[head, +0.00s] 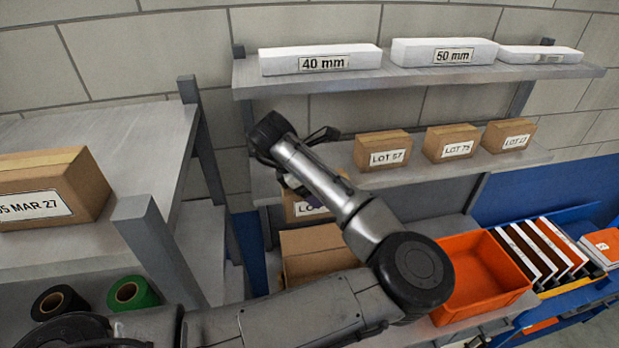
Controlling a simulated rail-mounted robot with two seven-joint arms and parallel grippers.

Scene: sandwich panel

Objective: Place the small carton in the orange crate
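The orange crate (479,268) stands at the lower right, behind and beside my arm's elbow; the part of it that shows looks empty. My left gripper (308,160) is at the left end of the middle shelf, with its dark fingers partly hidden by my forearm. I cannot tell whether it is open or shut. A small brown carton (299,207) with a partly hidden LOT label is just below the gripper, behind my forearm; whether they touch is unclear. More small cartons (383,150), (449,143), (509,135) stand on the middle shelf. My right gripper is not in view.
White packs (320,60) lie on the upper shelf. A larger carton (312,252) is below the small one. At left, a table (130,130) bears a dated carton (50,185); black and green rolls (132,292) lie below. A blue rack (590,225) with upright panels adjoins the crate.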

